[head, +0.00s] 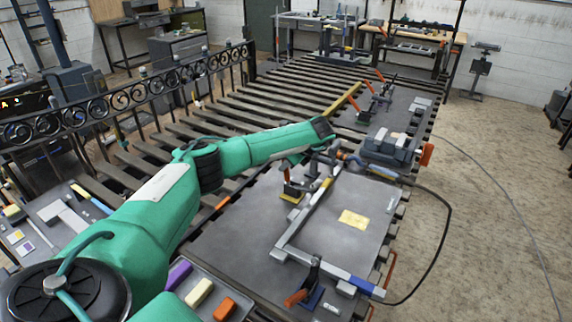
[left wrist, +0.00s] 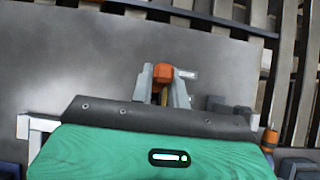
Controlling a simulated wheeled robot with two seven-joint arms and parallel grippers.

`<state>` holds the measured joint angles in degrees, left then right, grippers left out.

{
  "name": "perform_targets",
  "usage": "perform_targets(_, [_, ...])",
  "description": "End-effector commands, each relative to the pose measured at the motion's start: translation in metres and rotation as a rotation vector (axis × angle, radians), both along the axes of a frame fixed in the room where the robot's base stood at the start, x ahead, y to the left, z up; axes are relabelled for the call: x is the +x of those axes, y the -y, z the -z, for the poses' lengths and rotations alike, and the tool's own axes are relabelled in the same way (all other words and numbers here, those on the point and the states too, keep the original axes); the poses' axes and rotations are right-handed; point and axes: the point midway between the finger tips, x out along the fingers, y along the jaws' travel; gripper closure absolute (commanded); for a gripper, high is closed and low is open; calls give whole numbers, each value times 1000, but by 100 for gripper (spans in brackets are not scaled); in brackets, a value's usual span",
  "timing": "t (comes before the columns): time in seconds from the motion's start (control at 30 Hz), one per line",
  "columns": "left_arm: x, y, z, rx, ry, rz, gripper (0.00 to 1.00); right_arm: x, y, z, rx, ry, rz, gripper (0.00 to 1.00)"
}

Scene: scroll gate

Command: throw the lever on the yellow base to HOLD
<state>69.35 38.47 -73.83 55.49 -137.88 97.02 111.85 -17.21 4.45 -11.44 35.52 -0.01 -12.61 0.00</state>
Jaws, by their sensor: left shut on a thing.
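The lever on the yellow base (head: 290,197) stands on the dark steel table, left of the grey frame. Its orange handle (head: 287,175) points up beneath my left gripper (head: 290,164), which reaches over it from above. In the left wrist view, the two grey fingers of my left gripper (left wrist: 161,84) are closed around the orange handle (left wrist: 162,72). A bit of yellow shows below the handle, between the fingers. A small pale label (left wrist: 187,74) lies beside the fingers; its text is too small to read. My right gripper is not in view.
An L-shaped grey frame (head: 285,245) lies right of the lever. A blue-based clamp with an orange handle (head: 297,298) stands near the front. A grey block vise (head: 385,150) sits to the right. A scrolled iron gate (head: 130,92) lies to the left. The yellow note (head: 354,219) is flat.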

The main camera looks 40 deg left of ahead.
Motion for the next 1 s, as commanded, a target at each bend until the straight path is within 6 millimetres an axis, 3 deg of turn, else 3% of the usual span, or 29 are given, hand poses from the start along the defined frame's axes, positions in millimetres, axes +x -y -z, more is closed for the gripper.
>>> perform_targets(0.1, [0, 0, -1, -1, 1, 0, 100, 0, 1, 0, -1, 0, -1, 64])
perform_targets(0.13, [0, 0, -1, -1, 1, 0, 82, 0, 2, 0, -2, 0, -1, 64])
perform_targets(0.23, [0, 0, 0, -1, 1, 1, 62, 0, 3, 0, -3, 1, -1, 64])
perform_targets(0.67, [1, 6, -8, -2, 1, 1, 62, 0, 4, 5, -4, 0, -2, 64])
perform_targets(1.0, [7, 49, -66, -2, 4, 3, 62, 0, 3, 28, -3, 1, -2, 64])
